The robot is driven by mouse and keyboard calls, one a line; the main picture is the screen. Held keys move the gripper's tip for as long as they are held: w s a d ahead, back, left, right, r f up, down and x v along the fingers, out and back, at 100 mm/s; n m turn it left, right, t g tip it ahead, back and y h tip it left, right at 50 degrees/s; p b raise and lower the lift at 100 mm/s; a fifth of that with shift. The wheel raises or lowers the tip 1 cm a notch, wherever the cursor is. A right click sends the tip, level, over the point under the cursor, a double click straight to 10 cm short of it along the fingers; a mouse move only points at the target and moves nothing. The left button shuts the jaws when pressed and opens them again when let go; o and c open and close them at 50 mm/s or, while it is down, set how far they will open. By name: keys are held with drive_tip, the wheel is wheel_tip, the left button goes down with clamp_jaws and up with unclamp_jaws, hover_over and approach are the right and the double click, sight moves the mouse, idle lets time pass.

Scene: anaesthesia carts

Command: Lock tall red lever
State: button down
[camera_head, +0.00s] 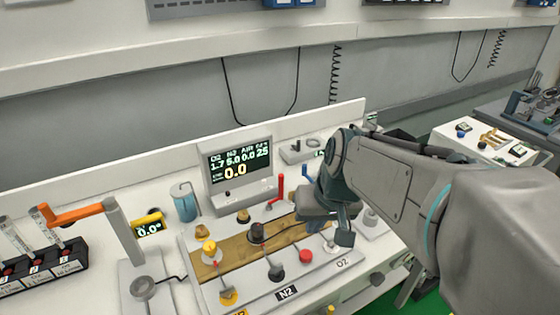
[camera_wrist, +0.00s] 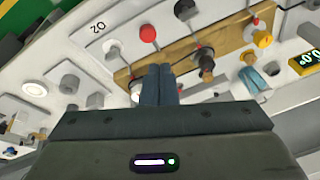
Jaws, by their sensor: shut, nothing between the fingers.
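I cannot tell whether the small red patches beside the fingers there belong to this lever. The gripper and arm hide part of the panel's right end.
Several knobs stand on the panel, including a round red knob (camera_head: 306,255) near the O2 label. A display (camera_head: 240,168) and a blue canister (camera_head: 185,203) stand behind. An orange-handled lever (camera_head: 78,214) rises at left. Another cart (camera_head: 485,140) stands at right, beyond green floor.

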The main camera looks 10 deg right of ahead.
drive_tip(key=w+d+r+t+y+b, duration=0.1)
drive_tip(key=w+d, duration=0.3)
drive_tip(key=w, duration=0.4)
drive_tip(key=w+d+m+t+y+b, duration=0.1)
drive_tip(key=w+d, duration=0.3)
drive_tip(key=w, duration=0.4)
drive_tip(key=shift+w+d+r+m+t+y, duration=0.15)
drive_tip(key=shift+r+m+t+y, duration=0.15)
drive_tip(key=shift+r+t, duration=0.15)
drive_tip(key=shift+f, duration=0.1)
drive_tip(key=w+a+f+p, duration=0.2)
drive_tip(key=w+a+f, duration=0.4)
drive_tip(key=a+f, duration=0.1)
drive_tip(key=shift+a+f, duration=0.2)
drive_tip(key=shift+f, duration=0.3)
drive_tip(key=shift+w, duration=0.15)
